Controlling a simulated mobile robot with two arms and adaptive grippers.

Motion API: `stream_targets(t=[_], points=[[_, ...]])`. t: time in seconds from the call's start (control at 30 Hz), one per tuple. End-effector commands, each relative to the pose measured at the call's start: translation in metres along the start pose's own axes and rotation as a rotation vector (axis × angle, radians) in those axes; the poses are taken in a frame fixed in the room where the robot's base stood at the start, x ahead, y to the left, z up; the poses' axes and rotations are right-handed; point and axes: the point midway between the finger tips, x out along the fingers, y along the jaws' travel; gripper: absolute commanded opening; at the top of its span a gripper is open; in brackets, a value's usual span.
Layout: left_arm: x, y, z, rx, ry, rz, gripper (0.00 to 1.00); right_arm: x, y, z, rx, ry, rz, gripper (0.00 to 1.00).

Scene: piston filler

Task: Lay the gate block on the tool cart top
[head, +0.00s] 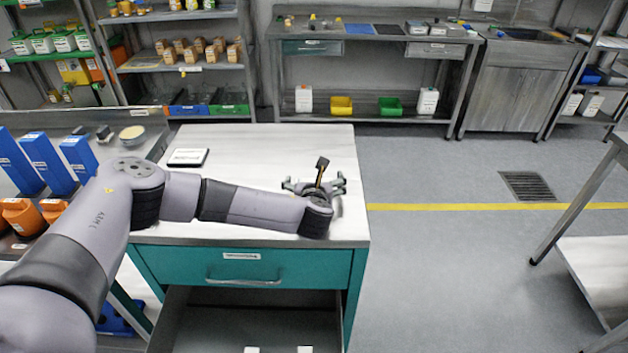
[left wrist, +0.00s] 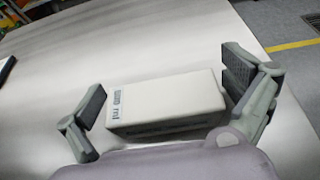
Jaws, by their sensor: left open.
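A pale block with "ml" lettering on one side, which I take to be the gate block (left wrist: 168,102), lies flat on the white tool cart top (left wrist: 150,45). The cart top also shows in the head view (head: 260,150). My left gripper (head: 314,186) is over the right part of the cart top. In the left wrist view its open fingers (left wrist: 165,82) stand on either side of the block, with a gap on each side. In the head view I cannot make out the block at the gripper. My right gripper is not in view.
A small white plate with a dark edge (head: 188,157) lies at the cart top's back left. The cart's lower drawer (head: 250,330) is pulled out. Blue bins (head: 45,162) and a bowl (head: 132,133) stand on the left bench.

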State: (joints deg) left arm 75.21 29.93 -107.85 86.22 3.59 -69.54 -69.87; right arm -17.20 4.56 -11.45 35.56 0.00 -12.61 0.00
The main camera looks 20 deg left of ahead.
Motion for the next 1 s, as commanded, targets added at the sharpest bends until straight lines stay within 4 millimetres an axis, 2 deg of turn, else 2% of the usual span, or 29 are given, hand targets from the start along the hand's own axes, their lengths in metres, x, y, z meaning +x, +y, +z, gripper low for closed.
stream_targets(t=[0.23, 0.37, 0.8, 1.0], points=[[-0.001, 0.000, 0.004, 0.000, -0.002, 0.000, 0.99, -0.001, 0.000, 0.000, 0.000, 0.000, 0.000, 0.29], [-0.011, 0.000, 0.002, 0.000, 0.001, -0.001, 0.99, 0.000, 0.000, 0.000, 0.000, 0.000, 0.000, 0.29], [-0.092, 0.000, 0.002, -0.001, 0.001, -0.003, 0.99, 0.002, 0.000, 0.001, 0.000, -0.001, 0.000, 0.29], [-0.115, 0.000, 0.002, -0.001, 0.000, -0.001, 0.99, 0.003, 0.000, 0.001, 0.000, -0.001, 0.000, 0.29]])
